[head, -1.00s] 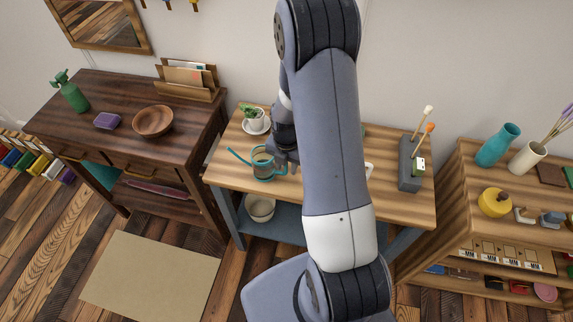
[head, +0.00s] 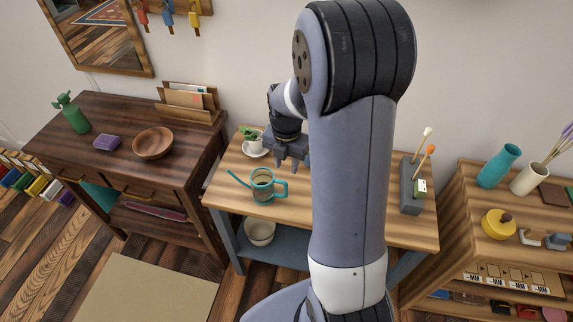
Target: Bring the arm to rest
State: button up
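My gripper (head: 290,157) hangs above the wooden table (head: 235,190), behind and above a teal-rimmed glass mug (head: 262,187). The two are apart, and no object shows in the gripper. The fingers are small and dark here, so I cannot tell whether they are open or shut. My arm rises in front of the table and bends back over it, hiding the table's middle right part.
A potted plant (head: 251,140) on a saucer stands just left of my gripper. A grey holder (head: 411,188) with sticks stands at the table's right end. A dark desk (head: 75,130) with a wooden bowl (head: 153,143) is left; a shelf (head: 470,200) is right.

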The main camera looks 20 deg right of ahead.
aim_at(286, 189)
notch_tip(286, 189, down, 12)
jog(key=shift+f+p, duration=0.25)
jog(key=shift+p, duration=0.15)
jog(key=shift+r, duration=0.2)
dwell(0.5)
